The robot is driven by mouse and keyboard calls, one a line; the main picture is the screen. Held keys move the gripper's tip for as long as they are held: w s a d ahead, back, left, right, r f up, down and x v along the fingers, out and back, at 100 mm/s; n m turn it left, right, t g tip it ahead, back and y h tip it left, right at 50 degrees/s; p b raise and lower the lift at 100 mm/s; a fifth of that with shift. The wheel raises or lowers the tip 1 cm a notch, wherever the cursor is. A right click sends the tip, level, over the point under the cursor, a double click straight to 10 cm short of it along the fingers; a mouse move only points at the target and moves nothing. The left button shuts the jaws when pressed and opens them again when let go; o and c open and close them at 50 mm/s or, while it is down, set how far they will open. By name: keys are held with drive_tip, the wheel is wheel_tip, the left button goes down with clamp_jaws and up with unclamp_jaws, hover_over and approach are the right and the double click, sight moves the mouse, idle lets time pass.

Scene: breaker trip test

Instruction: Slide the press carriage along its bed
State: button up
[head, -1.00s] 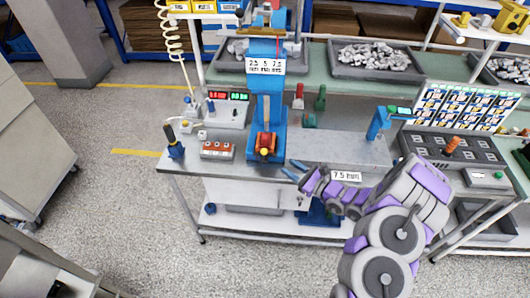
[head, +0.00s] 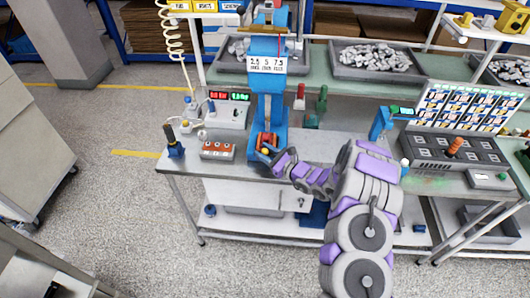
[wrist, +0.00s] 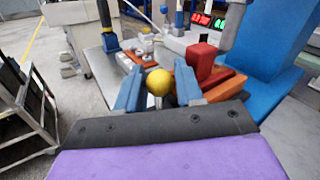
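The blue press (head: 267,100) stands on the grey bench with a scale card reading 2.5, 5 and 7.5. The red-orange carriage (head: 267,140) sits low at its front, with a yellow ball knob (head: 265,151) on its near side. My gripper (head: 265,157) has reached the knob from the right. In the wrist view the blue fingers of my gripper (wrist: 158,85) stand apart, one on each side of the yellow knob (wrist: 159,82). Slim gaps seem to show, so I see no firm grip. The carriage (wrist: 203,68) is just beyond, to the right.
A block with red buttons (head: 217,149) and a dark-handled tool in a blue holder (head: 173,140) are left of the press. A meter box (head: 227,108) is behind. The bench right of the press is partly hidden by my arm.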

clamp_jaws()
drive_tip(key=shift+d, duration=0.1)
idle(0.4)
drive_tip(key=d, duration=1.4)
drive_tip(key=d+p, duration=0.1)
drive_tip(key=d, duration=0.7)
drive_tip(key=shift+s, duration=0.35)
unclamp_jaws()
drive_tip(key=p+v, duration=0.2)
drive_tip(key=v, duration=1.5)
drive_tip(key=shift+d, duration=0.2)
